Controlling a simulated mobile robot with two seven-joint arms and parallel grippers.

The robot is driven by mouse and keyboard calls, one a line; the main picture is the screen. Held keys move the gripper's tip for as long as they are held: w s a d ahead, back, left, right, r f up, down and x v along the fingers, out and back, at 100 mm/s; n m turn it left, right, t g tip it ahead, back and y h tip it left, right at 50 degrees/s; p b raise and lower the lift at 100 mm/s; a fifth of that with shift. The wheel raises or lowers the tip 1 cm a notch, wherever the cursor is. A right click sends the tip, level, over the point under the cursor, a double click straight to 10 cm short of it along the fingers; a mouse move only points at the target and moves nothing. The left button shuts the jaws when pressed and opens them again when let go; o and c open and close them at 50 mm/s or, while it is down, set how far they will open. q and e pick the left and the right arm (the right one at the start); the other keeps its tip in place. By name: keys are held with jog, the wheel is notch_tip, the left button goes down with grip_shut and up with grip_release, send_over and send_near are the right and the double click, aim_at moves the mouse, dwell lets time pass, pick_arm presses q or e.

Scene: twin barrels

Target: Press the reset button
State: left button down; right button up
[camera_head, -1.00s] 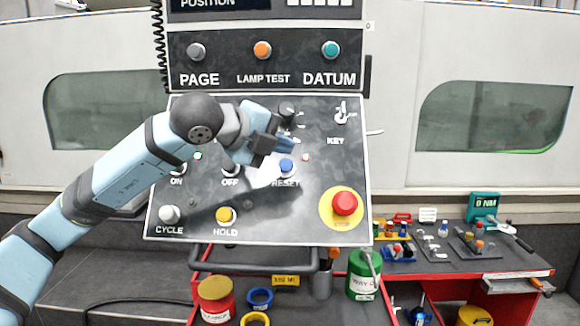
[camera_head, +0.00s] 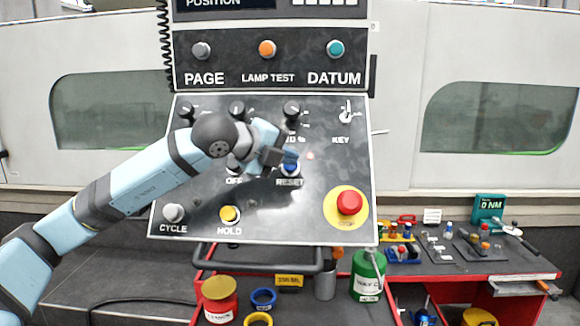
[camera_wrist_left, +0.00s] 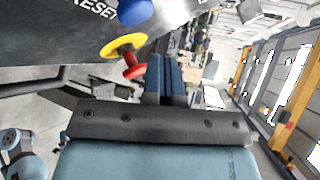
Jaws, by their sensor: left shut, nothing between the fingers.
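The blue reset button (camera_head: 289,170) sits on the tilted dark control panel, just above its RESET label. My left gripper (camera_head: 292,157) is in front of the panel, shut and empty, its fingertips overlapping the button's upper part in the head view. In the left wrist view, the reset button (camera_wrist_left: 135,11) shows at the top, and the shut blue fingers (camera_wrist_left: 165,75) are below and to its right, with a visible gap in the picture. I cannot tell the fingers' distance from the panel. My right gripper is in neither view.
A red emergency button (camera_head: 349,203) on a yellow disc lies to the lower right. Knobs (camera_head: 291,111) and a key switch (camera_head: 346,113) are above. A yellow HOLD button (camera_head: 229,214) and a white CYCLE button (camera_head: 173,213) are lower left. A red cart (camera_head: 470,280) with tools stands below right.

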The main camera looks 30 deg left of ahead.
pick_arm(q)
jog(key=shift+w+a+f+b, duration=0.3)
jog(key=shift+w+a+f, duration=0.05)
jog(key=shift+w+f, duration=0.3)
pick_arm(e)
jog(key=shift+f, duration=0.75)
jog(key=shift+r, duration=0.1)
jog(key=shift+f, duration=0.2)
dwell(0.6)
pick_arm(q)
jog(key=shift+w+a+f+b, duration=0.2)
jog(key=shift+w+b, duration=0.1)
jog(key=shift+b, duration=0.3)
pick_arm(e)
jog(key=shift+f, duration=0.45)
